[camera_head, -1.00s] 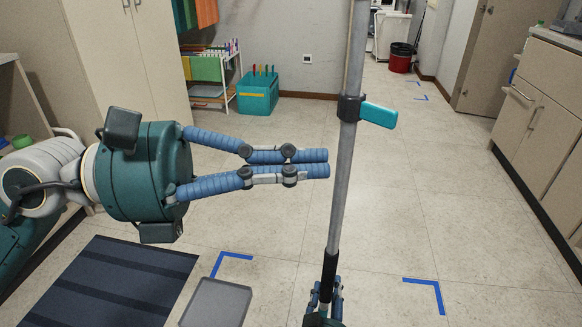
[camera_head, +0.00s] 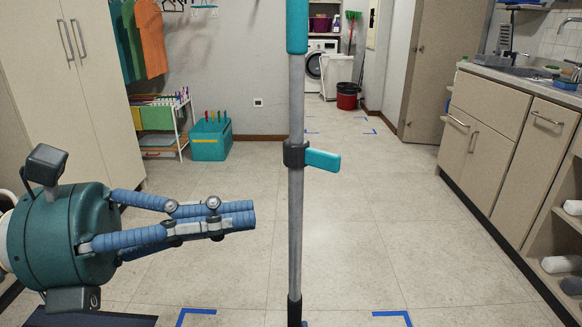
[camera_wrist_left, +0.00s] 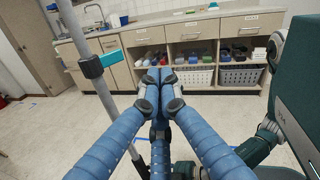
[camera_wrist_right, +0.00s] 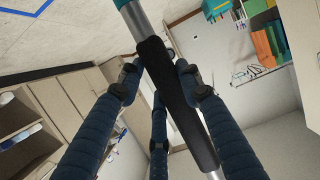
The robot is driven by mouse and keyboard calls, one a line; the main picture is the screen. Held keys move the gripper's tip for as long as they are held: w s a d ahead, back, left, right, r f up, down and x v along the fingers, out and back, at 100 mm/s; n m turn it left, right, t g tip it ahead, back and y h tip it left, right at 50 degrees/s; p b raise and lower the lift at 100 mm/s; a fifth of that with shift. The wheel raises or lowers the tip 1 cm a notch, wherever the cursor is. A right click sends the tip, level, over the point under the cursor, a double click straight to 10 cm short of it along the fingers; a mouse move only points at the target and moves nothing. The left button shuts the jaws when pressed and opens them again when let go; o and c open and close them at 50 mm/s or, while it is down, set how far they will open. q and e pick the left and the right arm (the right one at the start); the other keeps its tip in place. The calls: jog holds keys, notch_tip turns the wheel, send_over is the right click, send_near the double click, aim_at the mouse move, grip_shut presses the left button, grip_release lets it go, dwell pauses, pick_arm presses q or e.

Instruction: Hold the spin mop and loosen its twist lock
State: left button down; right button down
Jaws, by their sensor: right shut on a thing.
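The spin mop (camera_head: 296,220) stands upright in the middle of the head view, with a grey pole and a teal upper grip (camera_head: 297,27). Its twist lock (camera_head: 294,154) is a black collar with a teal lever (camera_head: 322,160) pointing right. My left gripper (camera_head: 248,216) is shut and empty, left of the pole and below the lock, apart from both. In the left wrist view the lock (camera_wrist_left: 91,66) is left of the fingertips (camera_wrist_left: 153,76). In the right wrist view my right gripper (camera_wrist_right: 160,75) is shut on the pole's black sleeve (camera_wrist_right: 176,90). The mop's foot is hidden.
Cabinets with a counter (camera_head: 490,110) line the right side. A tall cupboard (camera_head: 70,80) stands on the left. A teal bin (camera_head: 211,140) and a rack (camera_head: 160,120) are at the back left. A red-and-black bucket (camera_head: 347,96) stands far back. The floor around the pole is clear.

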pick_arm(q)
jog(key=w+a+n, duration=0.3)
jog(key=w+n, duration=0.1)
jog(key=n, duration=0.9)
send_near(332, 162)
jog(key=s+d, duration=0.3)
jog(key=shift+g, duration=0.3)
jog(key=shift+w+d+f, duration=0.1)
jog(key=shift+w+d, duration=0.6)
jog(key=shift+w, duration=0.25)
jog(key=shift+w+d, duration=0.7)
jog(key=shift+w, duration=0.3)
jog(key=shift+w+d, duration=0.55)
jog(key=shift+d, duration=0.25)
jog(key=shift+a, duration=0.1)
